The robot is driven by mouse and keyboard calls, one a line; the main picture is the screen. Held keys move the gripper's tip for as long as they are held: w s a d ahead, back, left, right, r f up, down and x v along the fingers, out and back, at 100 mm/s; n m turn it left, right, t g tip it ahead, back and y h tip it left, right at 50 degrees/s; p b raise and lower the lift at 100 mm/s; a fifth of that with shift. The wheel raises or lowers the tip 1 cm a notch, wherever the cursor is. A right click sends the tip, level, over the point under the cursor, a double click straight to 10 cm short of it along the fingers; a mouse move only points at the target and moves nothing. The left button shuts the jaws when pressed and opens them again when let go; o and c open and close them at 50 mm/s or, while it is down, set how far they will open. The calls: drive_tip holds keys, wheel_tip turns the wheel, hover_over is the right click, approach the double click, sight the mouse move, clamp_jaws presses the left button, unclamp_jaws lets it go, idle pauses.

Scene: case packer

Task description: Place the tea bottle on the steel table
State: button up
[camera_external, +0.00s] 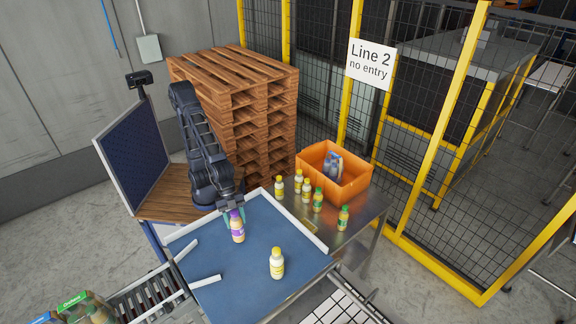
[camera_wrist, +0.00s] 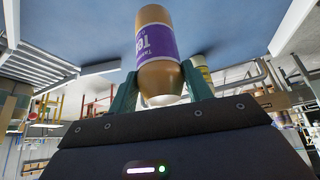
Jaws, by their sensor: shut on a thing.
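The tea bottle (camera_external: 238,231), light brown with a purple label, is upright over the blue surface (camera_external: 205,260). My gripper (camera_external: 232,211) is shut on its upper part from above. The steel table (camera_external: 357,212) stands to the right of the blue surface.
Several yellow- and green-capped bottles, including a green-capped one (camera_external: 343,218), and an orange crate (camera_external: 362,185) are on the steel table. A yellow-capped bottle (camera_external: 277,264) stands on the blue surface. A white rail (camera_external: 302,222) edges the blue surface. Stacked pallets (camera_external: 245,105) stand behind.

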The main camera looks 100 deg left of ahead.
drive_tip(key=shift+f, duration=2.1)
drive_tip(key=shift+f, duration=0.15)
drive_tip(key=o, duration=1.1)
drive_tip(key=shift+o, duration=0.2)
drive_tip(key=shift+a+r, duration=0.15)
drive_tip(key=shift+r, duration=0.3)
drive_tip(key=v, duration=1.1)
